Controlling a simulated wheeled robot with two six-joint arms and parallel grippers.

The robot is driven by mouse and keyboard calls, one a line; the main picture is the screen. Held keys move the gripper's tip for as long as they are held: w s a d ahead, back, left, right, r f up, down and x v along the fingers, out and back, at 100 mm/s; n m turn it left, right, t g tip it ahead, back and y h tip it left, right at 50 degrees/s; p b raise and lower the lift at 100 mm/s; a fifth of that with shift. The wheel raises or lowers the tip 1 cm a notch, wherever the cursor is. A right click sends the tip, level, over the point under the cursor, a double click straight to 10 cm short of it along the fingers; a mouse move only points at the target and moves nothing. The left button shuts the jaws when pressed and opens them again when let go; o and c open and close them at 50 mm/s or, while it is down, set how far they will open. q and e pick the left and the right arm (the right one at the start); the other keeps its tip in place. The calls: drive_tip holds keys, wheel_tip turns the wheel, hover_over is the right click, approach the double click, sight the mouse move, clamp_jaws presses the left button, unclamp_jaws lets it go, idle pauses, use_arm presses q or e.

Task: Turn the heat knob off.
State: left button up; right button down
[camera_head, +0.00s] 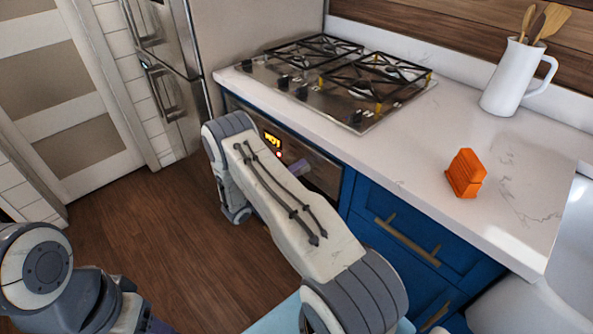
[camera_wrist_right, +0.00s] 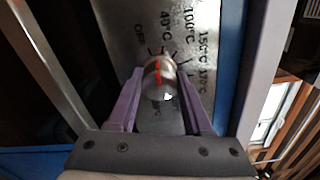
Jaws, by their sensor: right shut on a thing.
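The heat knob (camera_wrist_right: 160,78) is a round metal knob with a red mark, in the middle of the right wrist view. Its dial plate reads OFF, 40°C, 100°C and higher values. The red mark points roughly up the picture, toward the OFF and 40°C side; its exact setting is hard to tell. My right gripper (camera_wrist_right: 160,92) has its purple fingers on both sides of the knob and is shut on it. In the head view my right arm hides the knob; a purple finger shows at the oven front (camera_head: 322,178). My left gripper is out of view.
A lit orange display (camera_head: 272,140) reading HOT, with a red light, is on the oven front. Above are the gas hob (camera_head: 345,112) and white counter (camera_head: 420,150), with an orange object (camera_head: 465,174) and a white jug (camera_head: 512,80). The wooden floor at left is clear.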

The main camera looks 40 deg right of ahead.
drive_tip(key=shift+a+n, duration=0.1)
drive_tip(key=shift+n, duration=1.9)
drive_tip(key=shift+c, duration=1.6)
unclamp_jaws()
drive_tip(key=a+b, duration=0.1)
drive_tip(key=a, duration=0.9)
drive_tip(key=shift+s+a, duration=0.2)
drive_tip(key=shift+s, duration=0.15)
